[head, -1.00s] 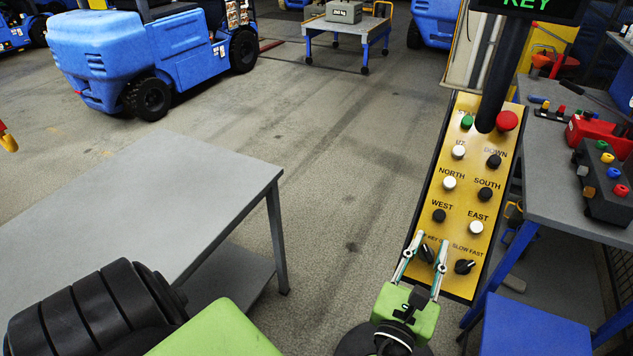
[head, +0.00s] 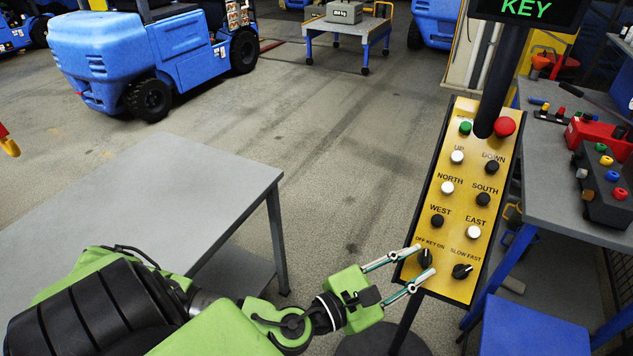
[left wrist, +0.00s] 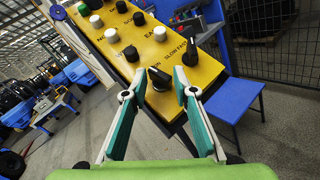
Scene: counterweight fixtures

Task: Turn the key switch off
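The yellow control panel (head: 457,210) stands upright at the right in the head view. The black key switch (head: 425,259), labelled OFF KEY ON, is at its lower left. It shows in the left wrist view (left wrist: 158,78) as a black knob. My left gripper (head: 424,261) reaches in from the left, open, with its fingertips on either side of the switch. In the left wrist view the fingertips (left wrist: 160,75) straddle the knob with small gaps visible. My right gripper is not in view.
The black SLOW FAST knob (head: 462,271) sits just right of the key switch. The display (head: 527,10) reads KEY in green. A grey table (head: 150,200) is at left; a workbench (head: 548,190) and blue stool (head: 535,325) are at right.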

